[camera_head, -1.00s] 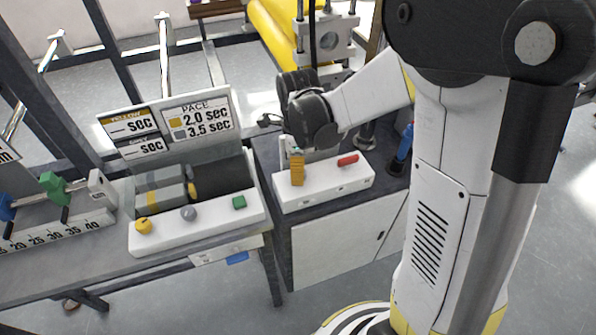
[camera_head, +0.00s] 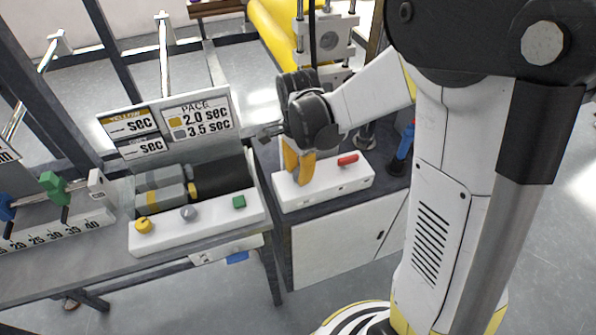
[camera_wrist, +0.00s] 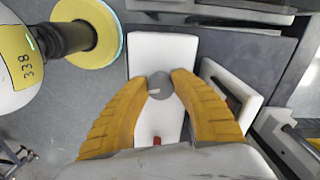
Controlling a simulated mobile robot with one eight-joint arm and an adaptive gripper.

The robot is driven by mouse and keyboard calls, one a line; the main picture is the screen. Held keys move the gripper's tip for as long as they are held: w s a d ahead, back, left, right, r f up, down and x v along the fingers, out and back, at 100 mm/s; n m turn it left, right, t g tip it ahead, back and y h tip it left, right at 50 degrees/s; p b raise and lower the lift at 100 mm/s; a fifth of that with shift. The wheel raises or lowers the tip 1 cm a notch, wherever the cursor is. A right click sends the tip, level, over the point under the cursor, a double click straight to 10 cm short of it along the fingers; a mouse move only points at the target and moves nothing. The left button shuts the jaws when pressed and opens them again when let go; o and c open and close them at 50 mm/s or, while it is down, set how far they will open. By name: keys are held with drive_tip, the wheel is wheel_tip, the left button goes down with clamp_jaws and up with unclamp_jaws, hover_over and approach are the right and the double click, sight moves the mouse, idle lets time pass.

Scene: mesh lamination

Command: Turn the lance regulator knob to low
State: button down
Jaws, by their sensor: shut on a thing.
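The regulator knob, a round grey disc (camera_wrist: 162,84) with a short pale pointer mark, sits on a white control box (camera_wrist: 165,48) in the wrist view. The mark points left in that view. My gripper (camera_wrist: 160,77) is shut on this knob, one yellow finger on each side. In the head view my gripper (camera_head: 298,178) reaches down to the white box (camera_head: 335,186), and its fingers hide the knob. No low marking is readable on the box.
A red handle (camera_head: 348,160) stands on the same box, to the right of my fingers. At left, a panel carries yellow (camera_head: 144,226), grey (camera_head: 189,213) and green (camera_head: 239,202) controls. A blue-topped tool (camera_head: 405,142) stands right of the box.

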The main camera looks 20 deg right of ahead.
drive_tip(key=n, duration=0.4)
drive_tip(key=shift+s+n, duration=0.15)
drive_tip(key=shift+n, duration=0.15)
drive_tip(key=n, duration=0.3)
drive_tip(key=shift+d+n, duration=0.1)
drive_tip(key=shift+n, duration=0.2)
drive_tip(key=n, duration=0.4)
drive_tip(key=shift+d+n, duration=0.1)
drive_tip(key=shift+n, duration=0.2)
drive_tip(key=n, duration=0.3)
drive_tip(key=shift+s+d+n, duration=0.1)
drive_tip(key=shift+n, duration=0.2)
drive_tip(key=n, duration=0.4)
drive_tip(key=shift+n, duration=0.3)
drive_tip(key=n, duration=0.3)
drive_tip(key=shift+d+n, duration=0.15)
drive_tip(key=shift+n, duration=0.15)
drive_tip(key=n, duration=0.4)
drive_tip(key=shift+w, duration=0.2)
drive_tip(key=shift+n, duration=2.2)
drive_tip(key=shift+w, duration=0.1)
